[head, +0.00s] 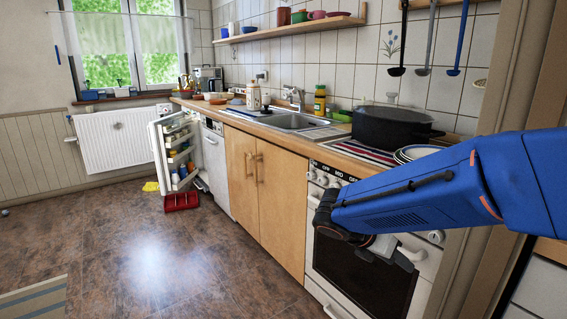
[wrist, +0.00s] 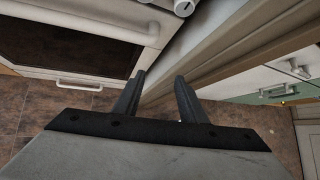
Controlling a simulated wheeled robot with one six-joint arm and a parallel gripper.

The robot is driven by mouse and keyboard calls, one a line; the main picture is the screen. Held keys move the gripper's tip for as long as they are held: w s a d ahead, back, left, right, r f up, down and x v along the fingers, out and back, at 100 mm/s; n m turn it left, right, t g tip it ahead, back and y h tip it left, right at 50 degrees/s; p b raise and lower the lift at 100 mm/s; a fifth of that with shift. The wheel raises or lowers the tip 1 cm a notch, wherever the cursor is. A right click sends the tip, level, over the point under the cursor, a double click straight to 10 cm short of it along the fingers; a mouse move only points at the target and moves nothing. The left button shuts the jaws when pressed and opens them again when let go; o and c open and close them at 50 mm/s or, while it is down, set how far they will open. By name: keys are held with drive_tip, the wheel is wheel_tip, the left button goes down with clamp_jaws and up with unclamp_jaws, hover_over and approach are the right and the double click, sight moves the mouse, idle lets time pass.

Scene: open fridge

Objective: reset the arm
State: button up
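My blue arm reaches in from the right in the head view, in front of the oven (head: 365,275). My gripper (head: 393,256) hangs at its end, partly hidden by the wrist. In the wrist view, the two dark fingers of my gripper (wrist: 160,76) stand apart with nothing between them. The gripper is open and empty. The oven front also shows in the wrist view (wrist: 70,40), at the upper left beyond the fingers.
A wooden door frame (head: 490,130) stands close beside my arm. The open fridge door (head: 160,155) stands at the far left, with a red crate (head: 181,201) on the floor below it. A black pot (head: 390,128) stands on the stove. The middle floor is clear.

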drive_tip(key=s+m+t+y, duration=0.2)
drive_tip(key=s+m+y, duration=0.7)
drive_tip(key=s+m, duration=1.1)
drive_tip(key=m, duration=0.5)
drive_tip(key=shift+r+m, duration=0.3)
idle(1.6)
